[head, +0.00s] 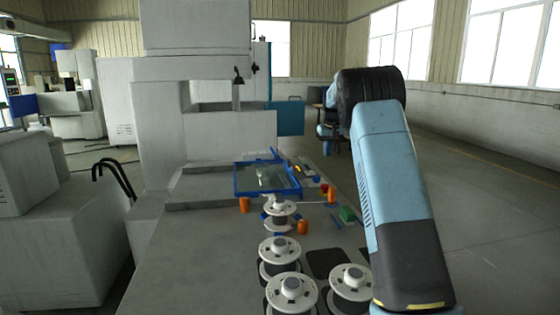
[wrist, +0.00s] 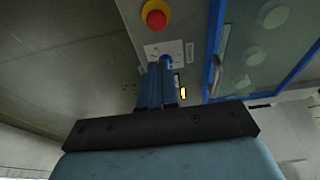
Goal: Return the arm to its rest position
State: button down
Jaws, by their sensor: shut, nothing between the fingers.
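My arm (head: 395,200) rises at the right of the head view, in light blue and black, bent at a black joint near the top. My gripper (wrist: 158,72) shows in the wrist view. Its blue fingers are together and nothing shows between them. They point toward a pale label plate. I cannot tell whether they touch it. I cannot make out the fingers in the head view.
In the wrist view a red button with a yellow collar (wrist: 155,14) lies beyond the fingertips, and a blue-framed window (wrist: 213,45) is to the right. In the head view, several white spools (head: 279,250) and a blue-rimmed tray (head: 240,193) lie left of my arm.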

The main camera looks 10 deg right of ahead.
jog(key=s+a+r, duration=0.3)
jog(key=s+r, duration=0.2)
jog(key=s, duration=0.4)
jog(key=s+a+r+t, duration=0.1)
jog(key=s+a+r, duration=0.25)
jog(key=s, duration=0.55)
jog(key=s+a+r, duration=0.2)
jog(key=s+r, duration=0.3)
jog(key=s, duration=0.4)
jog(key=s+a+f, duration=0.2)
jog(key=s, duration=0.8)
jog(key=s+a+f+t, duration=0.1)
jog(key=s+a+f, duration=0.1)
jog(key=s, duration=0.8)
jog(key=s+a+f, duration=0.2)
jog(key=s+f, duration=0.2)
jog(key=s, duration=0.7)
jog(key=shift+f+t, duration=0.25)
jog(key=shift+t, duration=0.05)
jog(key=c, duration=1.9)
grip_release()
